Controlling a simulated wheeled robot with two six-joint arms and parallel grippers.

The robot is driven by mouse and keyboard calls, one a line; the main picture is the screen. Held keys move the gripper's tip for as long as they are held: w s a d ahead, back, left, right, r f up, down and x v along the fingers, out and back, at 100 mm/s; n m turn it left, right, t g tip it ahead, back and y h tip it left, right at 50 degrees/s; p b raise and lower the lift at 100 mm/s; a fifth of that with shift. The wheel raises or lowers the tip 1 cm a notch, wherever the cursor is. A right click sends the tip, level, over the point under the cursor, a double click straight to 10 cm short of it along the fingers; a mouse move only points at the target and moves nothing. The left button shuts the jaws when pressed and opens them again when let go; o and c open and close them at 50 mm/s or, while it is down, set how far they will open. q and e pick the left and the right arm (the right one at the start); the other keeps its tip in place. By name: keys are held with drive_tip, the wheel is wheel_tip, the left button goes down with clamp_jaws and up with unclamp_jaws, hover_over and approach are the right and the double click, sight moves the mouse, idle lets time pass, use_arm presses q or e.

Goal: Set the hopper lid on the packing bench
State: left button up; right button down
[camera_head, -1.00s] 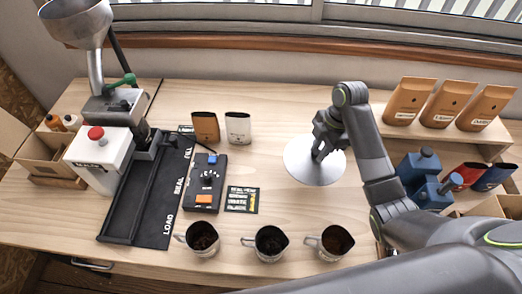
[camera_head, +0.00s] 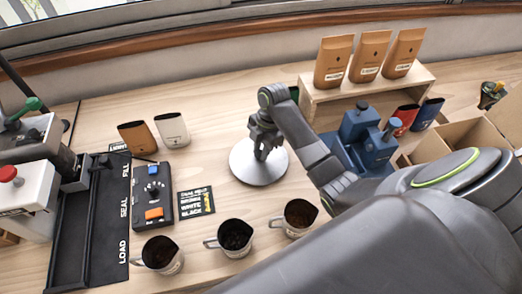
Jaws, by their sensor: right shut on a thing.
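The hopper lid (camera_head: 246,171) is a round, pale metal disc over the middle of the wooden packing bench (camera_head: 100,98). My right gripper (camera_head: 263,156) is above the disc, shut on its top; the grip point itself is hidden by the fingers. The lid looks level and low over the bench top, but I cannot tell whether it touches the wood. My left gripper is not in view.
Three metal cups of beans, one of them a dark cup (camera_head: 235,236), stand along the front. A black control box (camera_head: 152,190) and sealer (camera_head: 75,225) are left. Blue tools (camera_head: 365,140), a pouch shelf (camera_head: 330,97) and a cardboard box (camera_head: 480,125) are right.

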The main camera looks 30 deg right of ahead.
drive_tip(key=shift+f, duration=0.25)
drive_tip(key=shift+f, duration=0.2)
drive_tip(key=c, duration=1.2)
unclamp_jaws()
drive_tip(key=shift+r, duration=0.1)
